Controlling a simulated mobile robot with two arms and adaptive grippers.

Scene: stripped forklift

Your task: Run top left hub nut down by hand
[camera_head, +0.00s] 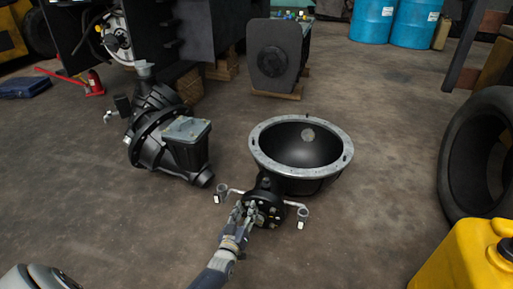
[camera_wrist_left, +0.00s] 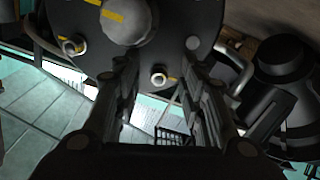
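In the head view my left gripper (camera_head: 247,211) reaches up from the bottom to a black bolted hub (camera_head: 268,207) in front of a large bowl-shaped housing (camera_head: 310,147). In the left wrist view the hub face (camera_wrist_left: 130,55) fills the top, with a grey centre cap (camera_wrist_left: 125,20) marked yellow. Another ringed nut (camera_wrist_left: 71,46) shows farther left. Which nut is top left is unclear. My right gripper is not in view.
A black gearbox-like unit (camera_head: 165,140) lies to the left of the housing. A large tyre (camera_head: 478,150) and a yellow can (camera_head: 465,262) stand at the right. A red jack (camera_head: 95,83) and blue drums (camera_head: 372,20) are farther back. Bare floor (camera_head: 385,190) lies between housing and tyre.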

